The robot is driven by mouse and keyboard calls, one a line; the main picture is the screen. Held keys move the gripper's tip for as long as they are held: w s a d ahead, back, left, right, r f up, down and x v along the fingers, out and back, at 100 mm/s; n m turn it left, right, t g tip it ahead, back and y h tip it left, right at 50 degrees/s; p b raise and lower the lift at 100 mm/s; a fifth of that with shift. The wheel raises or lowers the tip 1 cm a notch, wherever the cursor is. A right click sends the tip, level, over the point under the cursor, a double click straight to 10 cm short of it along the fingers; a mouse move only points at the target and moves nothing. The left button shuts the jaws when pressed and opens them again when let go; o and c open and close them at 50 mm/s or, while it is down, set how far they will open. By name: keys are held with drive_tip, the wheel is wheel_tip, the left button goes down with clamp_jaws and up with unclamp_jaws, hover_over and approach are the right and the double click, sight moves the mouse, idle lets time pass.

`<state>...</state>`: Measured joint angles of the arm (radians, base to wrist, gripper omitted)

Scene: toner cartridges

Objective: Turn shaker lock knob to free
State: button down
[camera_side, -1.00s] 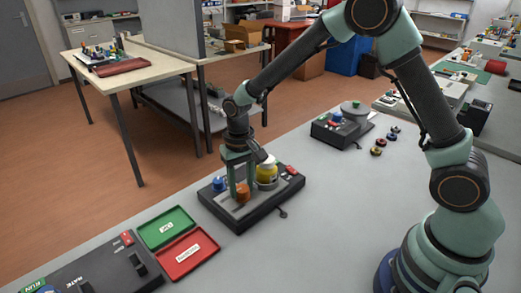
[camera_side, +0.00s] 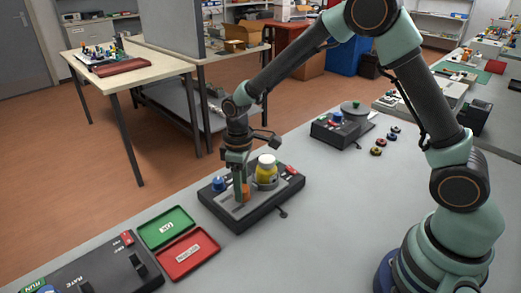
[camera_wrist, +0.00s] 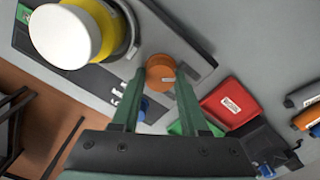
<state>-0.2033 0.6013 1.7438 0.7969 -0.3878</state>
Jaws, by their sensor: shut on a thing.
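The shaker (camera_side: 228,222) is a dark box with a grey top plate on the bench. Its orange lock knob (camera_side: 246,188) stands near the front of the plate and shows from above in the wrist view (camera_wrist: 160,68), with a pale pointer mark on it. My gripper (camera_side: 241,190) points down and is shut on the knob, with one finger on each side of it in the wrist view (camera_wrist: 160,82). A yellow bottle (camera_side: 267,173) with a white cap (camera_wrist: 62,34) stands upright in the holder beside the knob. Lettering by the knob is partly hidden by a finger.
A blue knob (camera_side: 218,184) and a red button (camera_side: 291,170) sit on the shaker. Green (camera_side: 166,227) and red (camera_side: 188,254) trays lie to its left. Another device (camera_side: 342,128) stands behind right.

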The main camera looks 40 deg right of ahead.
drive_tip(key=shift+r+n, duration=0.1)
drive_tip(key=shift+n, duration=0.5)
drive_tip(key=shift+c, duration=2.1)
unclamp_jaws()
wheel_tip(320, 180, up, 12)
drive_tip(key=shift+r, duration=0.1)
drive_tip(key=s+d+r+m+t, duration=0.2)
drive_tip(key=s+d+r+m, duration=0.1)
drive_tip(key=s, duration=0.4)
drive_tip(key=s+d+r+m+t, duration=0.3)
drive_tip(key=s+d+r+m, duration=0.1)
drive_tip(key=s, duration=0.3)
drive_tip(key=shift+s+d+m+t, duration=0.25)
drive_tip(key=shift+d+m, duration=0.25)
drive_tip(key=shift+d, duration=0.4)
